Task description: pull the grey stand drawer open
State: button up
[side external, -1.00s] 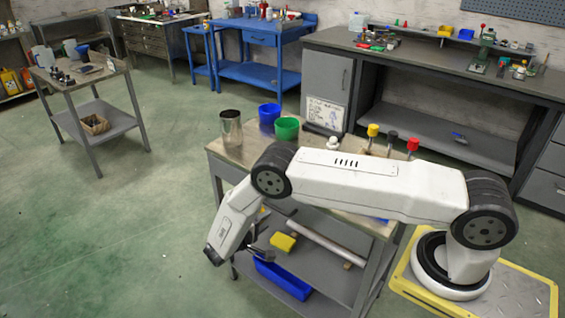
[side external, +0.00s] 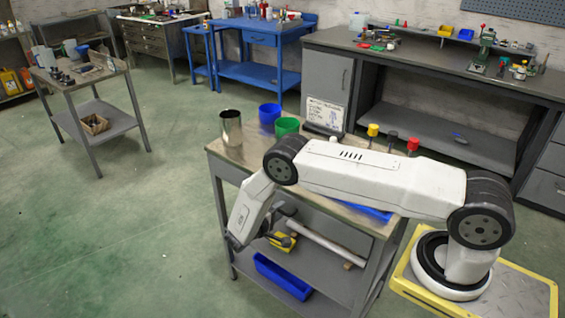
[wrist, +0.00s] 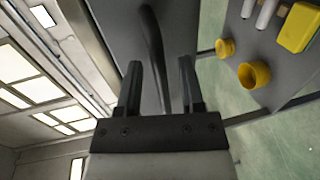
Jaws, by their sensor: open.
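My gripper (side external: 280,216) is beside the stand, just below the top. In the wrist view the grey drawer front (wrist: 112,22) fills the upper middle, and a dark bar handle (wrist: 152,35) stands out from it. My gripper (wrist: 158,72) is open, with one finger on each side of the handle. Gaps show between the handle and both fingers.
On the stand top are a metal cup (side external: 231,128), a blue cup (side external: 268,114), a green cup (side external: 287,127) and colour-topped pieces. The floor left of the stand is clear.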

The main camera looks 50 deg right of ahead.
jog(key=shift+d+f, duration=0.1)
jog(key=shift+d, duration=0.25)
jog(key=shift+c, duration=0.2)
grip_shut()
dwell(1.1)
